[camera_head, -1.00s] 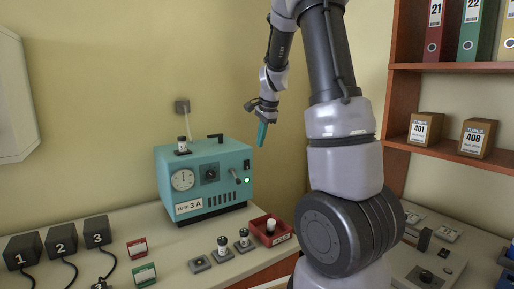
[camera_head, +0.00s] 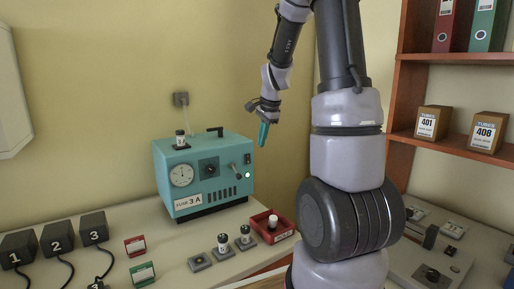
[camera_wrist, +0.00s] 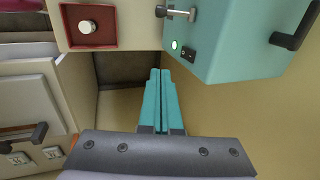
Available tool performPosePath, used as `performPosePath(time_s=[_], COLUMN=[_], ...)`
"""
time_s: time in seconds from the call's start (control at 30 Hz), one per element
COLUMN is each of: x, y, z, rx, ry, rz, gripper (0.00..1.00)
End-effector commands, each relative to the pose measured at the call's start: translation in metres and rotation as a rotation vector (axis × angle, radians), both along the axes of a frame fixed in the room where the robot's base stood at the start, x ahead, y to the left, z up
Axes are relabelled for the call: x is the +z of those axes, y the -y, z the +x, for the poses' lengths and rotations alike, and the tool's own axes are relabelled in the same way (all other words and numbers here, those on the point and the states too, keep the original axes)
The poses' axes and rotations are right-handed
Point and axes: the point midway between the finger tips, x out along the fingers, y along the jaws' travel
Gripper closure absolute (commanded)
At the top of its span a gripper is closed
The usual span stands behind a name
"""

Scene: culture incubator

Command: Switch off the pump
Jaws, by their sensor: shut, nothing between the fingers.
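My gripper (camera_head: 264,134) has teal fingers, shut and empty, in the air right of the box.
A red tray (camera_head: 284,234) with a white-capped item sits right of the box. Small fuse-like cylinders (camera_head: 223,245) stand in front. Numbered black blocks (camera_head: 57,237) with cables lie at left. Shelves with boxes (camera_head: 432,122) stand at right.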

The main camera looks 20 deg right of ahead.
Motion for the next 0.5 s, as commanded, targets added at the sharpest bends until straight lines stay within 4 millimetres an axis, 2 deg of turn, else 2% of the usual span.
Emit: performPosePath(time_s=[0.4, 0.5], x=[-0.083, -0.086], y=[-0.006, -0.009], z=[0.026, 0.043], rx=[0.0, 0.003], ry=[-0.006, 0.0], rz=[0.002, 0.0], gripper=[1.0, 1.0])
